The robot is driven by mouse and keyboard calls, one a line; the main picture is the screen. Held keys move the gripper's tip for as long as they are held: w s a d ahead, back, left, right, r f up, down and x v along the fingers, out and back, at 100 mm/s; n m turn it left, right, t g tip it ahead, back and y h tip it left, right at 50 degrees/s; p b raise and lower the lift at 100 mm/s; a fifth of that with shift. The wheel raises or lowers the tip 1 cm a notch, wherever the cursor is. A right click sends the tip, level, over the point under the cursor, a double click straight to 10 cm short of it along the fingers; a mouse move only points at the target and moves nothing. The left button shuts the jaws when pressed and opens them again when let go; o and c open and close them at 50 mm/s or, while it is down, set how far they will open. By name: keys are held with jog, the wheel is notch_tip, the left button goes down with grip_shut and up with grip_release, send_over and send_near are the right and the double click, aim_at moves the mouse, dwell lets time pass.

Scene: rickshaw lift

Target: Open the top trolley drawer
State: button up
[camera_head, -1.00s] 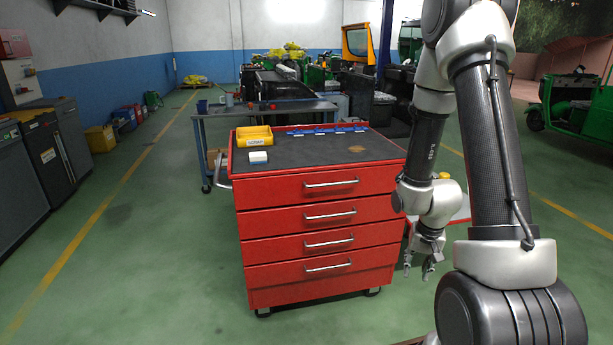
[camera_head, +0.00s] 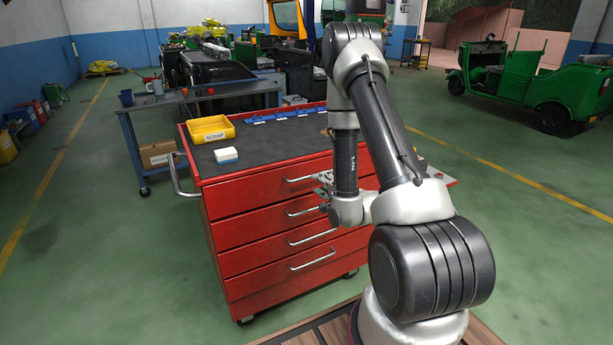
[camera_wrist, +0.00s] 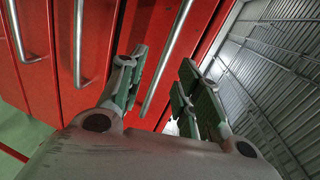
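The red trolley (camera_head: 225,230) stands in front of me with several drawers, all looking shut. The top drawer (camera_head: 240,196) has a silver bar handle (camera_head: 299,179). My gripper (camera_head: 325,184) is at the right end of that handle, close to the drawer front. In the wrist view, my gripper (camera_wrist: 164,72) is open, with green-padded fingers spread apart. A silver handle (camera_wrist: 167,58), apparently the top drawer's, runs between the fingers, with visible gaps on both sides. The handle's right part is hidden behind my arm in the head view.
A yellow scrap bin (camera_head: 207,130), a white block (camera_head: 226,155) and blue trays (camera_head: 285,115) are on the trolley top. A side push handle (camera_head: 180,175) sticks out left. A workbench (camera_head: 190,98) stands behind.

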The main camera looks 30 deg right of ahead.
jog(key=shift+m, duration=0.4)
jog(key=x, duration=0.8)
jog(key=shift+r, duration=0.35)
grip_shut()
